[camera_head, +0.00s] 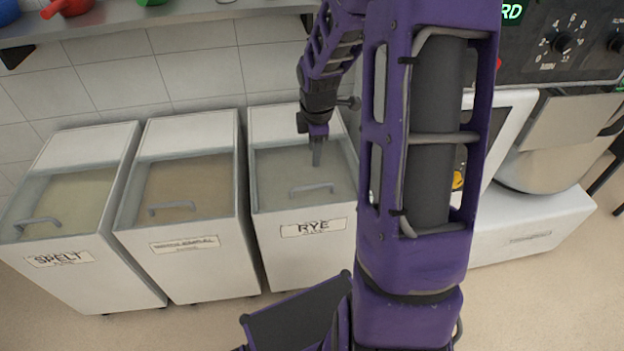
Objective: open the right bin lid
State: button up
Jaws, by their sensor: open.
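The right bin (307,252) is white and bears a label reading RYE. Its clear sloping lid (275,170) appears closed, with a grey bar handle (312,188) near its front edge. My gripper (316,162) points down over the lid, just behind the handle in the picture. It appears apart from the handle, but I cannot tell its height above the lid. The jaws are small and seen edge-on; they are open, with nothing visible between them. My purple arm hides the area right of the bin.
Two similar bins stand to the left, a middle one (190,270) and one labelled SPELT (85,285), both lids closed. A shelf (180,14) with coloured items hangs above. A machine with a control panel (570,40) stands at right.

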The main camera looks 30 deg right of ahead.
aim_at(312, 187)
jog(key=w+f+b, duration=0.1)
jog(key=f, duration=0.4)
jog(key=w+f+b, duration=0.1)
jog(key=f, duration=0.3)
jog(key=w+f+b, duration=0.1)
jog(key=f, duration=0.4)
jog(key=shift+d+f, duration=0.35)
jog(key=shift+d, duration=0.05)
grip_shut()
dwell(0.5)
